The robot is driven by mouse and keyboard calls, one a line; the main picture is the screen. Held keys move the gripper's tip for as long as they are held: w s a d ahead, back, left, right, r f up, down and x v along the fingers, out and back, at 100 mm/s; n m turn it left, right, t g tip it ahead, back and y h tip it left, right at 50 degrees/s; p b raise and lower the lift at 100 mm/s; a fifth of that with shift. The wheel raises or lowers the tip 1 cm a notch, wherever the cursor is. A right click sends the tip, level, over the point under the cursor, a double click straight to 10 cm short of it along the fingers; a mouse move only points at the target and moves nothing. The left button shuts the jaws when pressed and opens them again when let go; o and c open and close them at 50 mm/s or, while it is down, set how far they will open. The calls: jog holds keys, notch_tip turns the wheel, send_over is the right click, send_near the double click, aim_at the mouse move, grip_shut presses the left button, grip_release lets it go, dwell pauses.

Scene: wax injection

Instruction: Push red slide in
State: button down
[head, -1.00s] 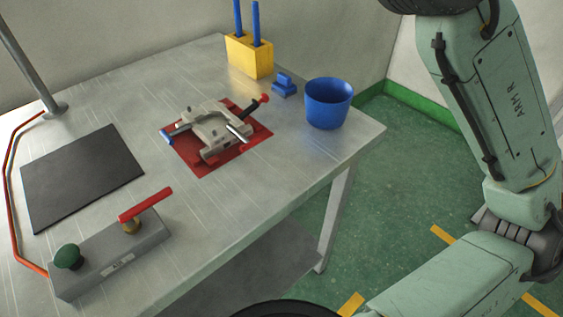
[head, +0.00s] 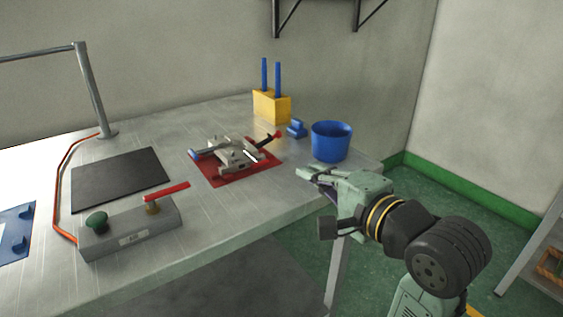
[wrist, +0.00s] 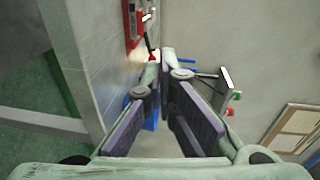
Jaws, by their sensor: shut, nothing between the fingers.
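The grey metal fixture (head: 235,155) lies on a red mat (head: 208,175) on the table. The red slide (head: 270,139) sticks out at its far right on a dark shaft with a red end. A blue-ended slide (head: 208,152) sticks out at its left. My gripper (head: 300,172) is shut and empty, apart from the fixture to its right, by the table's right front edge. In the wrist view the fingertips (wrist: 168,54) are close together, and the red slide (wrist: 152,52) shows just left of them. The slide's inner part is hidden.
A blue cup (head: 331,143) stands just behind my gripper, with a small blue block (head: 297,129) and a yellow holder (head: 272,106) farther back. A grey control box (head: 130,232) with a red lever and green knob stands front left. A black pad (head: 120,178) lies flat.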

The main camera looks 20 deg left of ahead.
notch_tip(320, 180, down, 2)
jog(key=s+g, duration=0.1)
jog(key=p, duration=0.6)
send_near(255, 157)
jog(key=x, duration=0.4)
jog(key=shift+w+a+f, duration=0.1)
jog(key=shift+f, duration=0.15)
jog(key=shift+w+a+r+p, duration=0.2)
jog(key=shift+w+a+p, duration=0.45)
jog(key=shift+a+p, duration=0.3)
jog(key=shift+w+a+f, duration=0.2)
